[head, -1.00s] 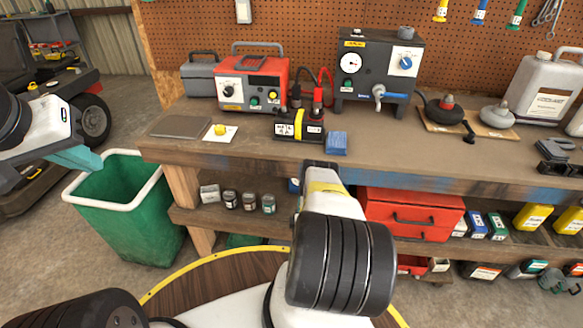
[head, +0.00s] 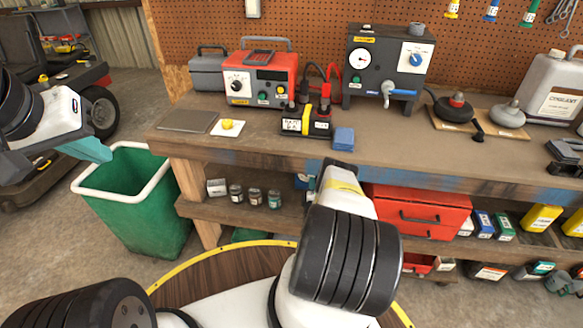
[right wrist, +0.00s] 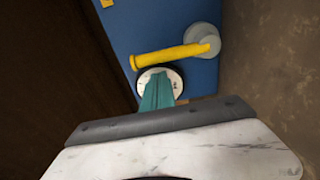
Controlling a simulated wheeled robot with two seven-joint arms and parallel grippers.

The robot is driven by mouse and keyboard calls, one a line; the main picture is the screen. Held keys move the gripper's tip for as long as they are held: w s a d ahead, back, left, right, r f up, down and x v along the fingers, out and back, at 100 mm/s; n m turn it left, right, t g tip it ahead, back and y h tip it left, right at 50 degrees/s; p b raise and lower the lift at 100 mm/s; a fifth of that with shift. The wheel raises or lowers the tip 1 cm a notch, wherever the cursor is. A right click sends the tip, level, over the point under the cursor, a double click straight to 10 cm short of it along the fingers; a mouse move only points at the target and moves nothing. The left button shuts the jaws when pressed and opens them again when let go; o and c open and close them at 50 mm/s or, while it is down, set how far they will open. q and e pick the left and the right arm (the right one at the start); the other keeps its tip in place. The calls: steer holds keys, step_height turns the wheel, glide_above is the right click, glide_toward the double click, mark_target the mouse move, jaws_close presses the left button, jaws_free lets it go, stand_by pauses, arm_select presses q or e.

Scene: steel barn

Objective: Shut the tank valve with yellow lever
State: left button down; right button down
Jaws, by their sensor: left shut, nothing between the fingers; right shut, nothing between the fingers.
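The yellow lever (right wrist: 172,55) lies nearly level in the right wrist view, rising slightly rightward to a round grey hub (right wrist: 203,40) on a blue surface (right wrist: 165,22). My right gripper (right wrist: 158,90) has its teal fingers together just below the lever, in front of a round white dial (right wrist: 153,78). I cannot tell whether the fingertips touch the lever. In the head view my right arm reaches to the bench's front edge and its fingers are hidden. My left gripper (head: 90,148) is shut and empty, above the green bin at the left.
The workbench (head: 270,152) carries a red power unit (head: 258,82) and a dark box with a gauge and blue lever (head: 385,65). A lower shelf holds small jars and a red toolbox (head: 415,208). The green bin (head: 135,205) stands left. A brown wall is close right in the wrist view.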

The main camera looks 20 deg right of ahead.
steer(key=shift+s+d, duration=0.5)
steer(key=shift+s+d+r, duration=0.15)
steer(key=shift+s+d, duration=0.05)
steer(key=shift+d, duration=0.2)
steer(key=shift+s+d+f, duration=0.25)
steer(key=shift+s+d, duration=0.35)
steer(key=shift+d, duration=0.35)
steer(key=shift+s+d+f, duration=0.2)
steer(key=shift+s+d, duration=0.4)
steer(key=shift+d, duration=0.35)
steer(key=shift+s+d+f, duration=0.5)
steer(key=shift+d+f, duration=0.15)
steer(key=shift+d, duration=0.1)
